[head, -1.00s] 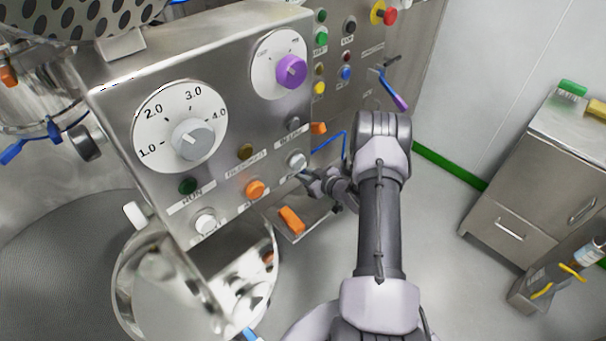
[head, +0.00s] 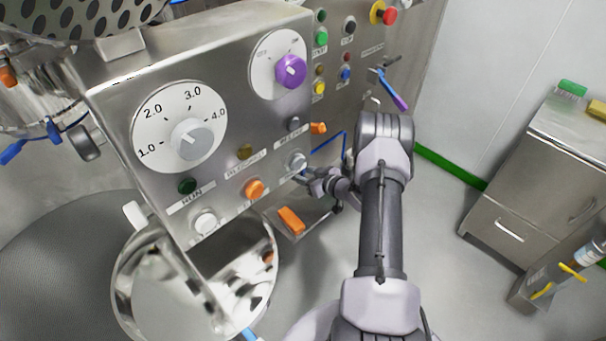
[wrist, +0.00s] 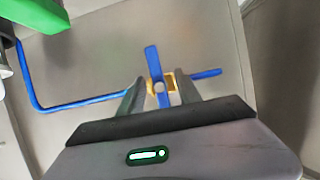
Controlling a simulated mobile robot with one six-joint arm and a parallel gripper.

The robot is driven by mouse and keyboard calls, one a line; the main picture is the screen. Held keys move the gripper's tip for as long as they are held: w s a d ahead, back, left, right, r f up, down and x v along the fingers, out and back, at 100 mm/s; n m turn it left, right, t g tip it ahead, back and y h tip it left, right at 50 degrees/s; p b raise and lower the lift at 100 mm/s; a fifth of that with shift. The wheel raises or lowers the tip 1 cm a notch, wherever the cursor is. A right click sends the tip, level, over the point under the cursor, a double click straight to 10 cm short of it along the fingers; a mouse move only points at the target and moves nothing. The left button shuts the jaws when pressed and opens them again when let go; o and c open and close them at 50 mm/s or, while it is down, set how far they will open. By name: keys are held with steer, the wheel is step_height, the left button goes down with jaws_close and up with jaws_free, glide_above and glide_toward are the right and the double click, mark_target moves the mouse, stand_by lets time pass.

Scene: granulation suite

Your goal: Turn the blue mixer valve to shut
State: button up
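The blue valve handle (wrist: 152,62) shows in the wrist view as a short flat lever, standing up in the picture, across the blue pipe (wrist: 82,105). I cannot tell whether either finger touches. In the head view my gripper (head: 306,177) is beside the panel's lower right edge, and the handle cannot be made out there. Part of the blue pipe (head: 328,142) shows.
The steel control panel (head: 115,120) with dials and buttons stands close to the left of my gripper. An orange block (head: 291,219) lies below it. A blue-purple lever (head: 394,90) is on the back panel. Open floor and a steel cabinet (head: 530,180) are to the right.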

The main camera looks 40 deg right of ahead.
steer(key=shift+r, duration=0.1)
steer(key=p+v, duration=0.6)
steer(key=v, duration=1.1)
steer(key=shift+s, duration=0.2)
steer(key=shift+d, duration=0.1)
